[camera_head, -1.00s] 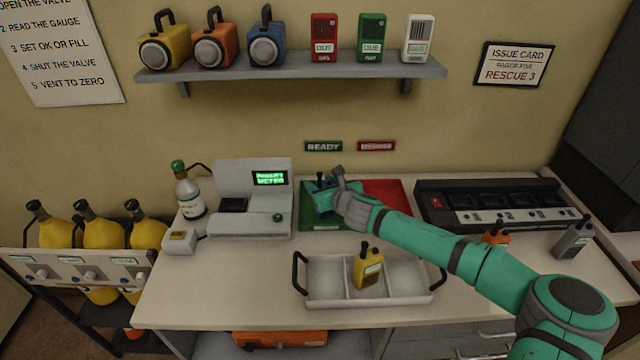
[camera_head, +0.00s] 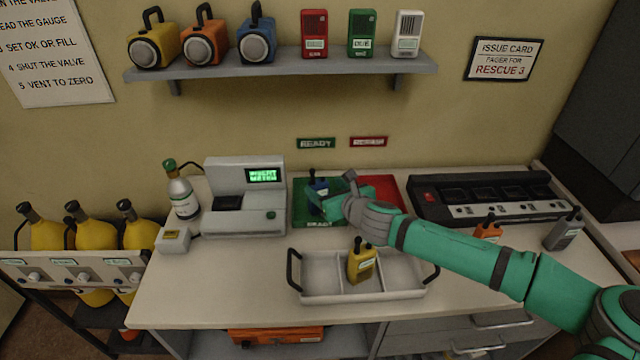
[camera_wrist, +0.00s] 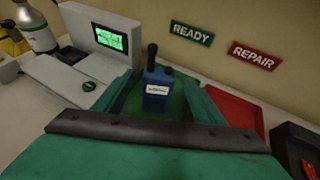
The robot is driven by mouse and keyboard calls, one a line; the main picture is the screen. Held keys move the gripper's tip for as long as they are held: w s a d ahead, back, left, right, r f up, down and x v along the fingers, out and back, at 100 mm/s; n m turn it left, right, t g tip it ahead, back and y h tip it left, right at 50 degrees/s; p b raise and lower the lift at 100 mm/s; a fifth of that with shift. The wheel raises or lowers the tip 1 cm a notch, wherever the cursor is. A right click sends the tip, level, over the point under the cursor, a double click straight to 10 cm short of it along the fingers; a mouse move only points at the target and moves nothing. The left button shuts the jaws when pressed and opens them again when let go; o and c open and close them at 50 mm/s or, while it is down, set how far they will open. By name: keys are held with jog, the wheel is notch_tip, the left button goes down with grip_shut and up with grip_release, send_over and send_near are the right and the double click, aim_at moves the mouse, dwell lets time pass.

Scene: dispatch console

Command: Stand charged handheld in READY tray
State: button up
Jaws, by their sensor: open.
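A blue handheld (camera_head: 317,189) with a dark antenna stands upright on the green READY tray (camera_head: 311,221). The handheld also shows in the wrist view (camera_wrist: 157,88), with a pale label facing my gripper. My gripper (camera_head: 338,199) is open just right of the handheld in the head view. In the wrist view its green fingers reach forward on both sides of the handheld, with a gap on each side. The lower part of the handheld is partly hidden. The red tray (camera_head: 391,186) under the REPAIR sign (camera_wrist: 254,55) lies to the right, partly behind my arm.
A meter with a lit screen (camera_head: 225,224) stands left of the green tray. A white carrier (camera_head: 318,290) with a yellow handheld (camera_head: 361,264) is in front. A charger bank (camera_head: 490,193), an orange handheld (camera_head: 488,228) and a grey handheld (camera_head: 564,229) are at right.

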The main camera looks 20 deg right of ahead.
jog(key=shift+v, duration=1.5)
